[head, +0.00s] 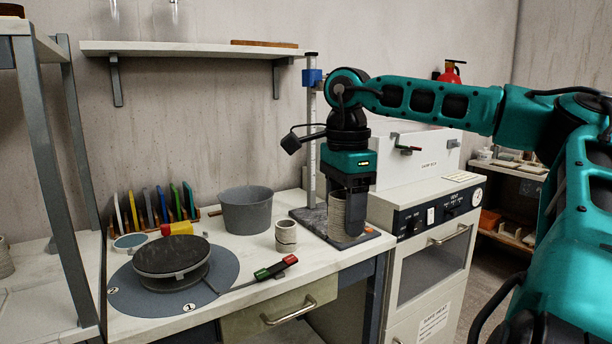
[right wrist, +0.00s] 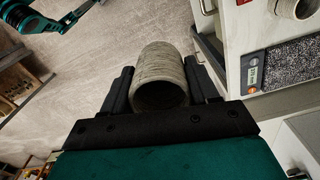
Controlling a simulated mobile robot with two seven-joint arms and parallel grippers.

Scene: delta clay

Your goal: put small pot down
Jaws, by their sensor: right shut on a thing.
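My right gripper (head: 345,215) points down at the right end of the worktable (head: 335,262). It is shut on a small ribbed grey-beige pot (head: 337,207), partly hidden by a finger in the head view. In the right wrist view the pot (right wrist: 160,72) sits between both fingers, with floor behind it. There the speckled base plate (right wrist: 288,65) with a small display lies to the right, apart from the pot. In the head view the pot overlaps this plate; its height is unclear. A similar small pot (head: 286,236) stands on the table. My left gripper is not in view.
A grey bucket (head: 247,209) and a turntable with a dark disc (head: 171,257) stand to the left. A red-green-handled tool (head: 272,269) lies in front. An upright post (head: 311,150) rises behind the gripper. A kiln-like cabinet (head: 432,262) stands right of the table.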

